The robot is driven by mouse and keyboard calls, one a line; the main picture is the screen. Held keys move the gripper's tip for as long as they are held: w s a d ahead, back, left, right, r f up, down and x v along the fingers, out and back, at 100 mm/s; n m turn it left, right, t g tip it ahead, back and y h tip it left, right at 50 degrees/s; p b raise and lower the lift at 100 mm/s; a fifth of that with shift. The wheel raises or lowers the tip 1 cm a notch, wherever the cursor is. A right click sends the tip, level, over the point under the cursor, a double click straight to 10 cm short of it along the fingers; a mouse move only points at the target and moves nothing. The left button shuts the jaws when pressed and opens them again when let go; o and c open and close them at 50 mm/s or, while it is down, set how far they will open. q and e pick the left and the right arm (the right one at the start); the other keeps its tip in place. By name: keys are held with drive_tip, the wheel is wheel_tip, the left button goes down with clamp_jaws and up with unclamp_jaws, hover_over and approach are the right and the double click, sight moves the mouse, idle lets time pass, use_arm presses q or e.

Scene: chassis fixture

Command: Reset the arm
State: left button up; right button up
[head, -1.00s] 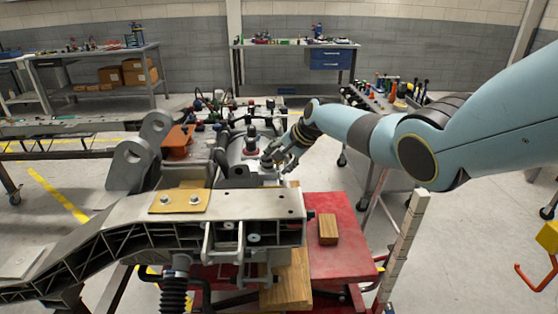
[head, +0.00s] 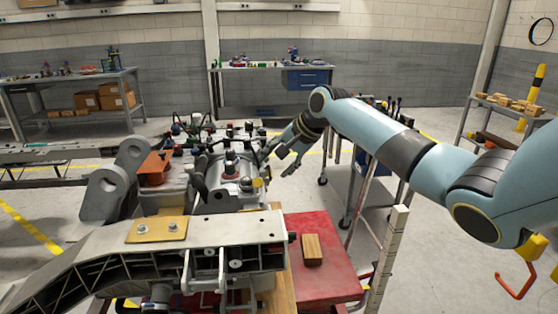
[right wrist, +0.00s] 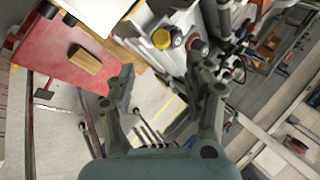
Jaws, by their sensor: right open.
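My right arm (head: 385,135) comes in from the right in the head view, and its gripper (head: 282,162) hangs just right of the chassis fixture (head: 205,243). In the right wrist view the gripper (right wrist: 160,95) is open, with its two fingers spread apart. Nothing is between the fingers; the floor and part of a cart show behind them. A yellow cap (right wrist: 161,39) on the fixture shows beyond the fingers. The fingers appear clear of the fixture. My left gripper is in neither view.
A red table (head: 325,285) bears a wooden block (head: 312,249) right of the fixture. A pale post (head: 388,262) stands at the table's right side. A tool cart is behind my right arm. Workbenches (head: 75,78) and a shelf stand farther back. Open floor lies between.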

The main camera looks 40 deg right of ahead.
drive_tip(key=shift+s+r, duration=0.2)
drive_tip(key=shift+r, duration=0.05)
idle(0.4)
